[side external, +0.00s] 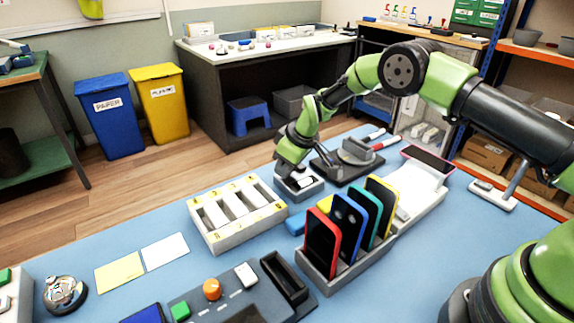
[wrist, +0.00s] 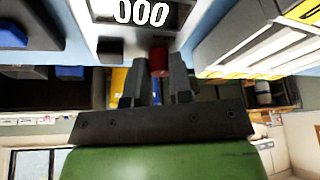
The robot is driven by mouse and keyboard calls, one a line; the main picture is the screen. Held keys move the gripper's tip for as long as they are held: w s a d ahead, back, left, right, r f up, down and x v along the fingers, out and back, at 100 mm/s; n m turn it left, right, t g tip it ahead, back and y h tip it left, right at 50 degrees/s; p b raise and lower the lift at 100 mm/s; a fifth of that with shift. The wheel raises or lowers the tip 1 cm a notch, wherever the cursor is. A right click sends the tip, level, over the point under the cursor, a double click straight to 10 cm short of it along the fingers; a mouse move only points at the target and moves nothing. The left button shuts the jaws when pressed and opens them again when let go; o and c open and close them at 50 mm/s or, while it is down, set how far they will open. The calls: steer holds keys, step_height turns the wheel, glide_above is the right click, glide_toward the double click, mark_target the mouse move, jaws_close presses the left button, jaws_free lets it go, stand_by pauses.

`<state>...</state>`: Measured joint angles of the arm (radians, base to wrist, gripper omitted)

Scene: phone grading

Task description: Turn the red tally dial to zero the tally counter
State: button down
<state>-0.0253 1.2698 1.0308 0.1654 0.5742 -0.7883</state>
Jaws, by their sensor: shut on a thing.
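The tally counter (side external: 309,191) is a small grey box on the blue table, under my gripper (side external: 289,175) in the side view. In the wrist view the counter (wrist: 112,46) shows large white digits reading 000 on a dark display (wrist: 142,13). The red tally dial (wrist: 159,60) sticks out of its face between the fingertips of my gripper (wrist: 157,72). The two dark fingers are shut on the dial. In the side view the dial is hidden by my gripper. A dark button (wrist: 110,45) sits beside the dial on the counter.
A white slotted tray (side external: 236,240) stands just left of the counter. A rack (side external: 318,284) of upright coloured phones is in front. Free table lies around two paper cards (side external: 165,251).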

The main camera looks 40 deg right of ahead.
steer(key=m+h, duration=0.1)
steer(key=m, duration=0.4)
steer(key=shift+h, duration=0.4)
stand_by(0.3)
steer(key=c, duration=1.3)
jaws_free()
steer(key=v, duration=1)
steer(key=shift+s+a+f, duration=0.1)
steer(key=shift+s+a, duration=0.05)
steer(key=shift+a, duration=0.05)
